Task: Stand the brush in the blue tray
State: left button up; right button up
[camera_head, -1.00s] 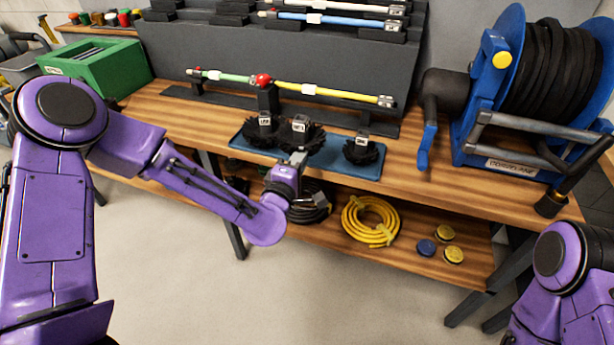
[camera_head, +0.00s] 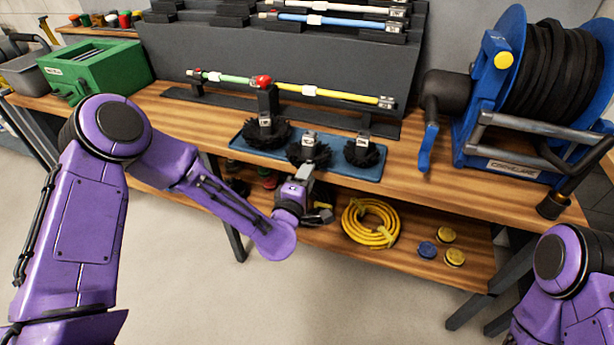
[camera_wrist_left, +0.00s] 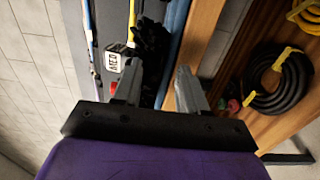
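The blue tray (camera_head: 340,166) lies on the bench's front part. Three black round brushes with grey labelled tops stand in or over it: a left one (camera_head: 267,135), a middle one (camera_head: 308,153) and a right one (camera_head: 362,154). The middle brush is at the tray's front side; whether its base rests on the tray is hard to tell. My left gripper (camera_head: 304,174) is just in front of the middle brush. In the left wrist view its fingers (camera_wrist_left: 159,72) are apart, with dark bristles (camera_wrist_left: 152,42) and a labelled top (camera_wrist_left: 113,62) beyond and beside the left finger. My right gripper is out of view.
A blue hose reel (camera_head: 490,90) stands right, a green box (camera_head: 95,70) left. A yellow hose coil (camera_head: 371,222) lies on the lower shelf. Bare bench shows right of the tray.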

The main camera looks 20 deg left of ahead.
pick_arm(q)
jog(key=s+b, duration=0.2)
jog(key=s, duration=1)
jog(key=s+a+f+m+g+y, duration=0.1)
jog(key=s+a+f+m+g, duration=0.25)
jog(key=f, duration=0.65)
jog(key=s+a+f+m+g, duration=0.1)
jog(key=s+f+m+g, duration=0.25)
jog(key=s+f, duration=0.4)
jog(key=s+a+f+m+g+y, duration=0.2)
jog(key=s+a+f+g, duration=0.4)
jog(key=s+f, duration=0.3)
jog(key=shift+s+a+f+m, duration=0.15)
jog(key=shift+s+f+m, duration=0.05)
jog(key=shift+f+m, duration=0.3)
jog(key=shift+m+g+y, duration=0.4)
jog(key=shift+g+y, duration=0.1)
jog(key=shift+g, duration=0.4)
jog(key=s, duration=0.1)
jog(key=s+a+f, duration=0.1)
jog(key=s, duration=0.1)
jog(key=s+a, duration=0.1)
jog(key=shift+s+a+f, duration=0.2)
jog(key=shift+s+a, duration=0.05)
jog(key=c, duration=0.6)
grip_shut()
